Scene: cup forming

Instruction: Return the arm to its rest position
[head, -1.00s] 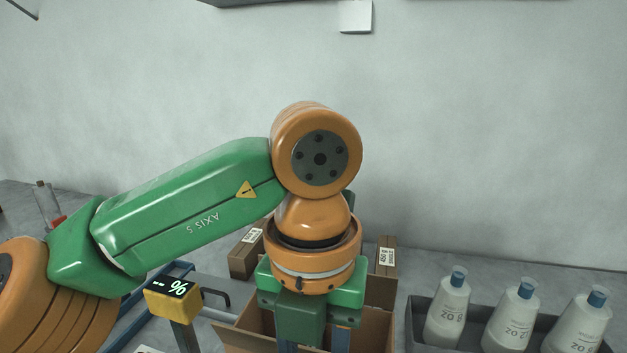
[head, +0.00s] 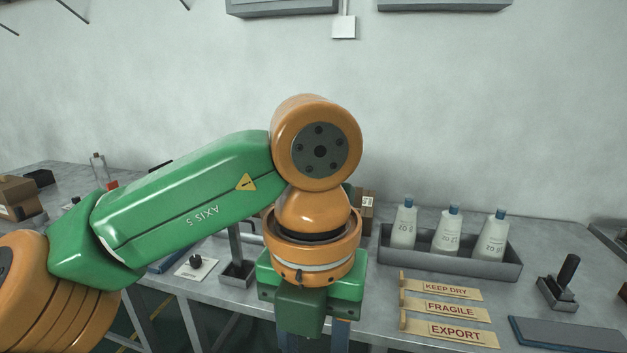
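My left arm (head: 190,205), green and orange, comes in from the left and bends down at the middle of the head view. My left gripper (head: 312,338) points down at the lower middle, in front of the table edge. Its blue-grey fingers show apart on either side of its green housing, with no object seen between them. The fingertips are cut off by the bottom of the picture. My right gripper is not in view.
A grey table (head: 375,300) runs along the wall. On it are a grey bin (head: 450,262) with several white bottles, signs (head: 445,308), a black-handled stamp (head: 560,285) and a blue-grey mat (head: 570,335). A cardboard box (head: 18,195) stands at far left.

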